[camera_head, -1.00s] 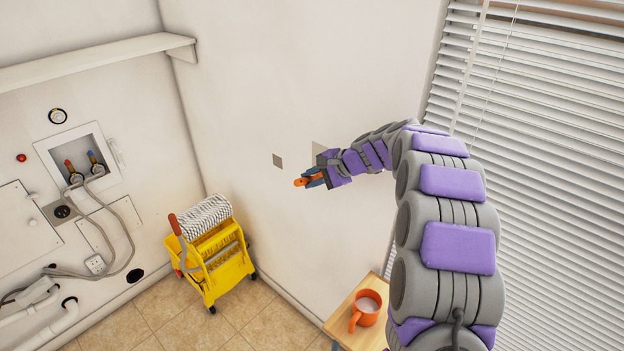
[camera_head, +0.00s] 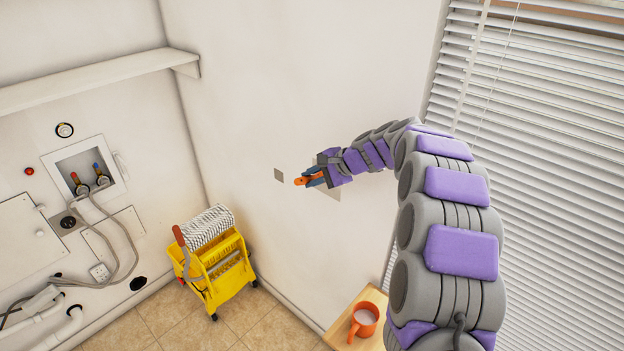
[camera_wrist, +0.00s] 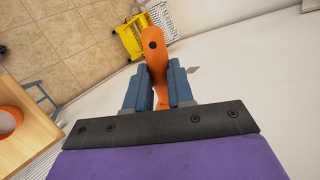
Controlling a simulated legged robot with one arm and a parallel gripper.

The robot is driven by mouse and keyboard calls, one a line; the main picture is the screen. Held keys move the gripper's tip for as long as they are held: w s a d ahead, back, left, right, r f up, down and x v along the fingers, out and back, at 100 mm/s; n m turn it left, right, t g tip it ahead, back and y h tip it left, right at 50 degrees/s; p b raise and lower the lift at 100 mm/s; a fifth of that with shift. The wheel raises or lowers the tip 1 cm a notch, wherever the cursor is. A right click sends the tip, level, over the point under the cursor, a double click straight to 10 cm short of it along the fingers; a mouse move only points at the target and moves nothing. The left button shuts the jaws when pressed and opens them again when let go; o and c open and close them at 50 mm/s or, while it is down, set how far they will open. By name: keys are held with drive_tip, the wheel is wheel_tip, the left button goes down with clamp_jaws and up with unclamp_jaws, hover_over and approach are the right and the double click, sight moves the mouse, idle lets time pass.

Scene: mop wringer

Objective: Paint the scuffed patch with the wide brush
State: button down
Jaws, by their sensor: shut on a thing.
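My gripper (camera_head: 314,179) is shut on an orange handle (camera_head: 303,181), likely the brush's, in front of the white wall. In the wrist view the orange handle (camera_wrist: 157,62), with a dark hole near its end, stands between the blue fingers (camera_wrist: 155,92). No bristles can be made out. A small grey square (camera_head: 279,174) is on the wall just left of the handle tip; a grey patch also shows in the wrist view (camera_wrist: 193,70). A larger, paler grey patch (camera_head: 332,193) is partly hidden behind my gripper. I cannot tell which is the scuffed one.
An orange mug (camera_head: 363,320) with pale contents stands on a small wooden table (camera_head: 339,329) below my arm. A yellow mop wringer bucket (camera_head: 226,275) stands on the tiled floor near the corner. Window blinds (camera_head: 550,180) are at right, a shelf (camera_head: 90,78) at upper left.

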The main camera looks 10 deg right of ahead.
drive_tip(key=shift+r, duration=0.45)
drive_tip(key=shift+f+b, duration=2.4)
drive_tip(key=shift+f, duration=3.9)
drive_tip(key=shift+w+a+r+p, duration=0.85)
drive_tip(key=shift+w+r+p, duration=0.4)
drive_tip(key=shift+r+p, duration=4.45)
drive_tip(key=shift+f+b, duration=3.75)
drive_tip(key=shift+f, duration=1.95)
drive_tip(key=shift+w+a+r+p, duration=0.3)
drive_tip(key=shift+w+r+p, duration=0.1)
drive_tip(key=shift+r+p, duration=0.3)
drive_tip(key=shift+w+a+r+p, duration=0.25)
drive_tip(key=shift+w+r+p, duration=0.25)
drive_tip(key=shift+r, duration=0.35)
drive_tip(key=shift+w+a+r+p, duration=0.3)
drive_tip(key=shift+w+r+p, duration=0.05)
drive_tip(key=shift+r+p, duration=0.35)
